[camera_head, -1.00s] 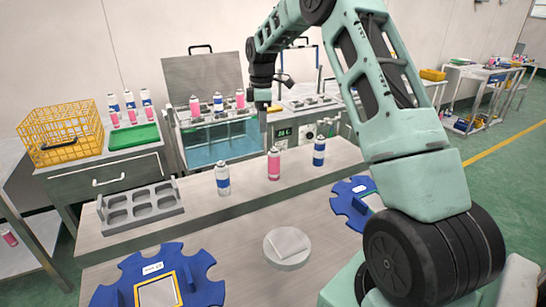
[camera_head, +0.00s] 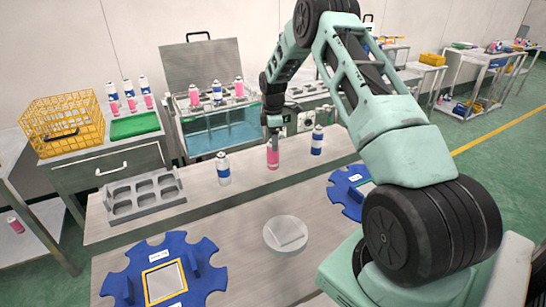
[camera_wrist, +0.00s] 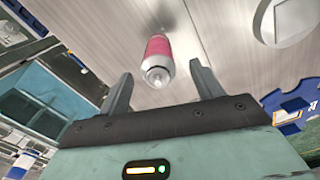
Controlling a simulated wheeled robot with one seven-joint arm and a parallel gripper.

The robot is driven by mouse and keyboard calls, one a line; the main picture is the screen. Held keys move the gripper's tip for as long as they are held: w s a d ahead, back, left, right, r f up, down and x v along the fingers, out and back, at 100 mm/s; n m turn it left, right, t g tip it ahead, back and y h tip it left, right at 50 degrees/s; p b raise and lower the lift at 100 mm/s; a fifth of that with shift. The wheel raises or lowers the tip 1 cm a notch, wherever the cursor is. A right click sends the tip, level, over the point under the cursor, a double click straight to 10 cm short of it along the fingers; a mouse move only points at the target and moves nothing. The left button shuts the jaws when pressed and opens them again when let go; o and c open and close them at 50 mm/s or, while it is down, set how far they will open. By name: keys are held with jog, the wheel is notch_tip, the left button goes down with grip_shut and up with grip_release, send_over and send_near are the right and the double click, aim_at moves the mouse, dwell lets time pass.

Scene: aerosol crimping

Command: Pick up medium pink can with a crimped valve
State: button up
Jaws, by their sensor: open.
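The pink can (camera_head: 273,157) stands upright on the raised shelf of the workbench, between two blue-and-white cans. My gripper (camera_head: 273,132) is over it, pointing down, and hides the can's top in the head view. In the wrist view the pink can (camera_wrist: 158,60) shows ahead of and between the two open fingers (camera_wrist: 160,90), with its pale metal top toward the camera. The fingers do not appear to touch it. The valve is too small to judge as crimped.
One blue-and-white can (camera_head: 223,168) stands left of the pink can, another (camera_head: 317,140) close on its right. A grey rack (camera_head: 145,197) sits at the shelf's left end. A water bath (camera_head: 222,132) with more cans is behind. A round grey disc (camera_head: 286,233) lies in front.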

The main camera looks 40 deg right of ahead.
jog(key=shift+d+f+p, duration=0.1)
jog(key=shift+f+p, duration=0.95)
jog(key=shift+f, duration=1.4)
jog(key=c, duration=1.1)
jog(key=shift+o, duration=0.2)
notch_tip(320, 180, up, 10)
jog(key=b, duration=0.3)
jog(key=shift+w+f, duration=0.1)
jog(key=shift+f, duration=0.15)
jog(key=shift+r, duration=0.3)
